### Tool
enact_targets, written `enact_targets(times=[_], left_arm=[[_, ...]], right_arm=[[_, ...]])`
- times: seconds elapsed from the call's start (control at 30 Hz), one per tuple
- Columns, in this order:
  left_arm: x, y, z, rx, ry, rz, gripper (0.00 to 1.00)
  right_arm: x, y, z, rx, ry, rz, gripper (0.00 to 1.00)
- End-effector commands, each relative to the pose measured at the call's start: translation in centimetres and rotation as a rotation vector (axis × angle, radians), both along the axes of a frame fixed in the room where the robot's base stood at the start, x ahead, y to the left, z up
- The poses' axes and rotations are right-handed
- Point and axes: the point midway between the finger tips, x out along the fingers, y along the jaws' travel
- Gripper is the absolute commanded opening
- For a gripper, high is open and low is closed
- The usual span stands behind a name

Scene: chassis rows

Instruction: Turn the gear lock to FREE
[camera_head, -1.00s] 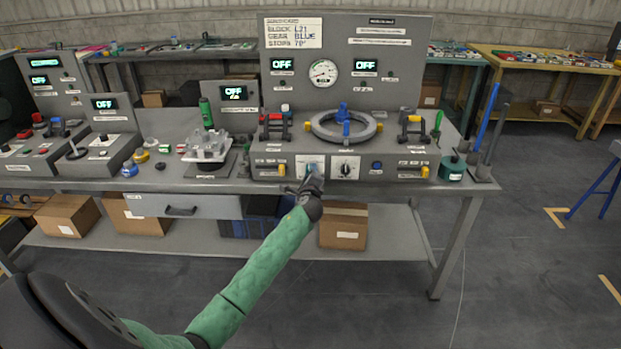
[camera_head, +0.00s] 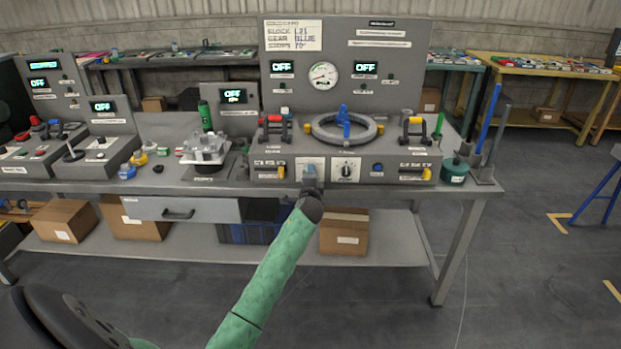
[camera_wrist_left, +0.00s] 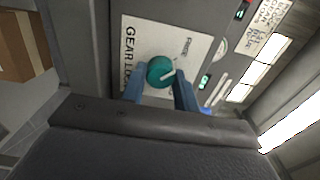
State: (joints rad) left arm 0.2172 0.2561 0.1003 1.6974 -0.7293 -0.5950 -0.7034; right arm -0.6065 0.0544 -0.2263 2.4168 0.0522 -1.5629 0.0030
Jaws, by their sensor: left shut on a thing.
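The gear lock is a round teal knob (camera_wrist_left: 160,72) with a white pointer line, on a white plate (camera_wrist_left: 185,45) lettered "GEAR LO…" in the left wrist view. The rest of the lettering is hidden or too small to read. My left gripper (camera_wrist_left: 160,88) has its two blue fingers on either side of the knob and is shut on it. In the head view my left gripper (camera_head: 311,178) is at the front panel of the bench console (camera_head: 270,160), covering most of the knob. My right gripper is not in view.
A black selector knob (camera_head: 346,171) sits just right of the gear lock. A grey ring with a blue part (camera_head: 344,127) lies on the console top between red and yellow handles. A drawer (camera_head: 180,208) sticks out below left.

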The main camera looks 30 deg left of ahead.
Motion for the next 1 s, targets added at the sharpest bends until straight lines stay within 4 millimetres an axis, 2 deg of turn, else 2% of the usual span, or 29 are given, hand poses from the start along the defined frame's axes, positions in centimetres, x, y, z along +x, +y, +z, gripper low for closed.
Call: enact_targets(times=[0.57,0.6,0.67,0.7,1.0], left_arm=[[-0.03,0.01,-0.13,-0.027,-0.014,0.001,0.07],[-0.03,0.01,-0.13,-0.027,-0.014,0.001,0.38],[-0.03,0.01,-0.13,-0.027,-0.014,0.0,0.5],[-0.02,0.0,-0.11,-0.026,-0.015,0.0,0.52],[-0.18,-0.12,-0.11,-0.025,-0.014,0.0,0.52]], right_arm=[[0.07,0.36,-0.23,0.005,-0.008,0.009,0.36],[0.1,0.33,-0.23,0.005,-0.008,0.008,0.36],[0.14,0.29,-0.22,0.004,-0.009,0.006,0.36],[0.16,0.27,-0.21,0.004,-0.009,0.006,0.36],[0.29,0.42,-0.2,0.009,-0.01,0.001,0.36]])
